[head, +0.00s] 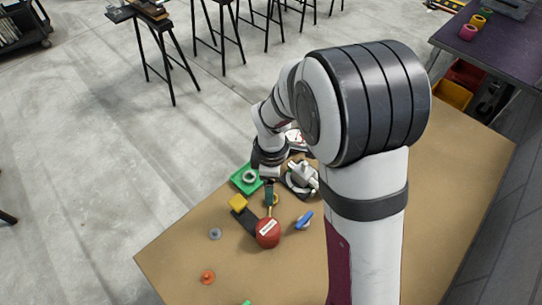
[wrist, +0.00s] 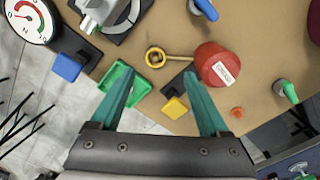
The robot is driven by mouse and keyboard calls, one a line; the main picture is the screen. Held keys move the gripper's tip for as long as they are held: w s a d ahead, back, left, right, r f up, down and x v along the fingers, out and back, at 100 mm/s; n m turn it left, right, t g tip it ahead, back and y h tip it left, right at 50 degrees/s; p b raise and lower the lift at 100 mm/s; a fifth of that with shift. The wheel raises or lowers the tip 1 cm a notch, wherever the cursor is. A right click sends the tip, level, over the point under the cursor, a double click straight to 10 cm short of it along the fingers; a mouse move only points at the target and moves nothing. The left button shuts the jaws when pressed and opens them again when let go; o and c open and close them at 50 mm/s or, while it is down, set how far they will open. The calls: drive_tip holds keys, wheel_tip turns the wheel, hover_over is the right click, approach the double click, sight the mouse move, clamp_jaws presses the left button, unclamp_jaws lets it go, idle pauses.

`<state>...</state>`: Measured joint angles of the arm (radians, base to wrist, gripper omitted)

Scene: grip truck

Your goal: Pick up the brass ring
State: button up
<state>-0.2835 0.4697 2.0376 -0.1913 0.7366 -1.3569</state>
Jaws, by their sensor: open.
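The brass ring (wrist: 147,58) lies on the brown tabletop (wrist: 150,105) in the wrist view, with a brass rod (wrist: 180,57) running from it to a red rounded body (wrist: 215,62) with a white label. I cannot tell whether rod and red body are joined. My gripper (wrist: 158,76) is open and empty, its teal fingers pointing down toward the table. The ring shows just beyond and between the fingertips, apart from them. In the head view, my gripper (head: 268,193) is above the ring's area, beside the red body (head: 267,233), and partly hides the ring (head: 275,199).
A yellow block (wrist: 175,107) sits by a dark plate. A blue-handled part (head: 304,220) and a grey metal fixture (head: 303,178) stand to the right.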

drive_tip(key=f, duration=0.7)
drive_tip(key=shift+w+f, duration=0.3)
drive_tip(key=shift+w, duration=0.1)
clamp_jaws()
